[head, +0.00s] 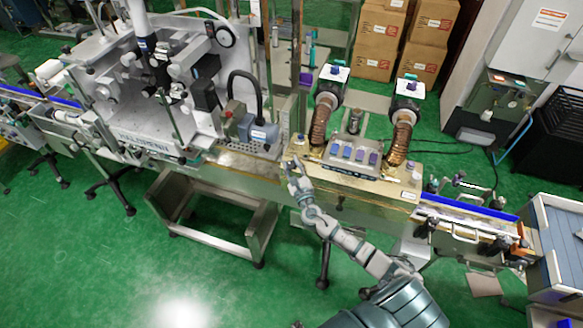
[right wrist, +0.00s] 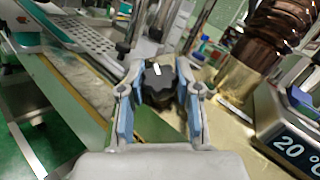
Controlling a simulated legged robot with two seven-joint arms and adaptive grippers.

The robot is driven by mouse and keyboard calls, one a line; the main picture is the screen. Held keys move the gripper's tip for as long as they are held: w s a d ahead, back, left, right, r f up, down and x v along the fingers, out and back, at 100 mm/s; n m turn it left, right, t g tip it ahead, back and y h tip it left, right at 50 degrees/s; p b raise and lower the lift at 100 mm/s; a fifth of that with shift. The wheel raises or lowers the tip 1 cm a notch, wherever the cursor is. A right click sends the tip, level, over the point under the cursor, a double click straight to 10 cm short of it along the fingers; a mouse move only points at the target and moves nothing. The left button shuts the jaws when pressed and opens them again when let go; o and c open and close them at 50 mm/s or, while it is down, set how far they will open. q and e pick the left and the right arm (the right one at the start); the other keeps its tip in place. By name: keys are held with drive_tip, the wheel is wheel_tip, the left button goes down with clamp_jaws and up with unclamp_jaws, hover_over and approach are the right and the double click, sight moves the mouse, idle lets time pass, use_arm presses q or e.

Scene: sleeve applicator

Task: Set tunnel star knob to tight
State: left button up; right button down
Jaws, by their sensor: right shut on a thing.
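The star knob (right wrist: 158,85) is black with lobed edges and a white mark on its top. In the right wrist view it sits between the blue-padded fingers of my right gripper (right wrist: 160,96), which is shut on it. In the head view my right gripper (head: 294,168) reaches the left end of the brass-coloured heat tunnel (head: 385,195); the knob is too small and covered to make out there. The white mark leans slightly; I cannot tell which setting it shows. My left gripper is not in view.
Two copper hoses (head: 320,122) rise from the tunnel top, right of my gripper. A control panel (head: 352,158) with several buttons faces front. The sleeve machine (head: 150,100) stands to the left. A temperature display (right wrist: 292,146) is close on the right in the wrist view. Green floor lies in front.

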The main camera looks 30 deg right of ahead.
drive_tip(key=m+g+h+b, duration=0.1)
drive_tip(key=m+h+b, duration=0.1)
drive_tip(key=m+h, duration=0.1)
drive_tip(key=m+g+h+b, duration=0.1)
drive_tip(key=m+h+b, duration=0.1)
drive_tip(key=m+h, duration=0.1)
drive_tip(key=f+m+g+h+b, duration=0.1)
drive_tip(key=m+h+b, duration=0.1)
drive_tip(key=m+h, duration=0.1)
drive_tip(key=shift+a+f+m+h, duration=0.1)
drive_tip(key=shift+a+m+h, duration=0.1)
drive_tip(key=shift+m+h, duration=0.1)
drive_tip(key=shift+m+g+h+b, duration=1.85)
drive_tip(key=shift+m+g+h, duration=0.45)
drive_tip(key=shift+m+g, duration=0.85)
drive_tip(key=shift+r+m, duration=0.2)
drive_tip(key=shift+m, duration=0.05)
drive_tip(key=c, duration=0.8)
unclamp_jaws()
drive_tip(key=shift+r, duration=0.2)
drive_tip(key=v, duration=1.2)
drive_tip(key=shift+w+a, duration=0.1)
drive_tip(key=shift+w, duration=0.05)
